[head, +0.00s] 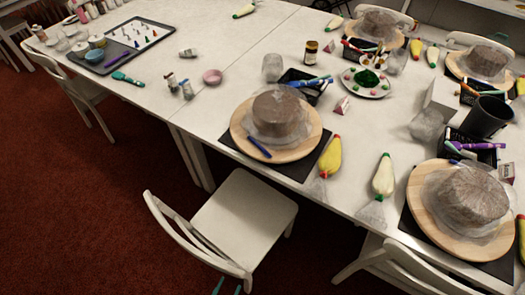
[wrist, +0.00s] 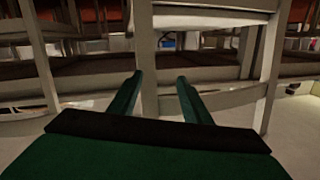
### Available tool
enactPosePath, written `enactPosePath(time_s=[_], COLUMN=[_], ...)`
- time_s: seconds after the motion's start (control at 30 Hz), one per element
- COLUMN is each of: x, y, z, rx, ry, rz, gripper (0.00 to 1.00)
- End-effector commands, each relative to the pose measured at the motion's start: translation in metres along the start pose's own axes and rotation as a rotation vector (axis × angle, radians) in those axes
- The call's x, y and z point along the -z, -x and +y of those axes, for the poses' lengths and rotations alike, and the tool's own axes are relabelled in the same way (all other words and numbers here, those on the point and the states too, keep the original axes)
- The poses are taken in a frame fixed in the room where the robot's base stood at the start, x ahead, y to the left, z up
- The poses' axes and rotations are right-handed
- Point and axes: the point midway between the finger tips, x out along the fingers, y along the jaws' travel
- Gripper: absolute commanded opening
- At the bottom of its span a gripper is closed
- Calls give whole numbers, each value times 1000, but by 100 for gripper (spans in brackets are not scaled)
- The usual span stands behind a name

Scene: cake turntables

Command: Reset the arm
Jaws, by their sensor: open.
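My gripper (wrist: 160,88) is open, with its two green fingers apart and nothing between them. In the wrist view, white chair parts (wrist: 208,21) stand in front of the fingers. In the head view only the teal tips of my gripper (head: 228,286) show at the bottom edge, below the white chair (head: 245,215). I cannot tell whether they touch the chair. The rest of my arm is out of the head view.
The white table (head: 215,95) holds wrapped cakes on wooden turntables (head: 240,145), (head: 425,225), piping bags (head: 330,158), black marker baskets and a dark tray (head: 88,65). Several white chairs stand around it. Red carpet (head: 70,220) is clear at the left.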

Motion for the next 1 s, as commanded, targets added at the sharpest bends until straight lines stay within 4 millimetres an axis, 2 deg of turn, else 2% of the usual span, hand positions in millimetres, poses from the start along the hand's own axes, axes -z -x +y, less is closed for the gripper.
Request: enactPosePath(time_s=[0.03,0.27,0.53,0.7,0.8,0.9,1.0], x=[14,84,186,254,288,312,326], y=[5,14,17,14,12,10,10], z=[4,32,66,78,81,81,80], rx=[17,90,191,256,285,306,315], ry=[-1,20,96,158,189,216,229], rz=[-9,-61,-117,-145,-154,-162,-166], gripper=[44,44,44,44,44,44,44])
